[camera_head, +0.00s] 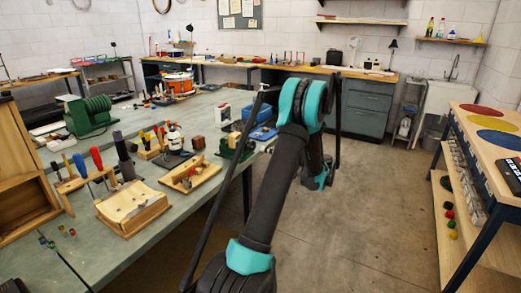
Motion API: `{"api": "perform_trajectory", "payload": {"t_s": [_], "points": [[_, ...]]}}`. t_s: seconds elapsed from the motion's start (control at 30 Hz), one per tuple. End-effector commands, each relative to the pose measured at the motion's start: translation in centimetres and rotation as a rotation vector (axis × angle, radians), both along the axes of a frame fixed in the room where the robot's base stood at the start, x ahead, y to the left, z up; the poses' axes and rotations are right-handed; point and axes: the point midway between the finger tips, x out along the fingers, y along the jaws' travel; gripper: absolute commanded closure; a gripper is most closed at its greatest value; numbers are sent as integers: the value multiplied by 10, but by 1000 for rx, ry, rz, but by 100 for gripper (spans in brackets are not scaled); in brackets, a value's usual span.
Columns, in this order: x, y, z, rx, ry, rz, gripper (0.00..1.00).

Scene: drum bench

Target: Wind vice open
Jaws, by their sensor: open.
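A small green device that looks like the vice (232,148) stands near the right edge of the long grey-green bench (205,112), left of my arm. Its jaws and handle are too small to make out. My dark arm with teal joints rises through the middle of the picture and bends over at the top. Its far part drops behind the upper link, to the right of the bench, over the floor.
A wooden tray (190,174), a wooden block (133,207) and a screwdriver rack (86,178) stand on the bench. A larger green machine (88,116) is further left. A table with coloured discs (497,137) stands right. Floor between is clear.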

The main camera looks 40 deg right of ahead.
Motion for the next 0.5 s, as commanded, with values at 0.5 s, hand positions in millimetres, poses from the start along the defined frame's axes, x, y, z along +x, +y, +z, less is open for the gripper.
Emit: {"api": "perform_trajectory", "payload": {"t_s": [0.5], "points": [[-33, -13, 0, 0, 0, 1, 36]]}}
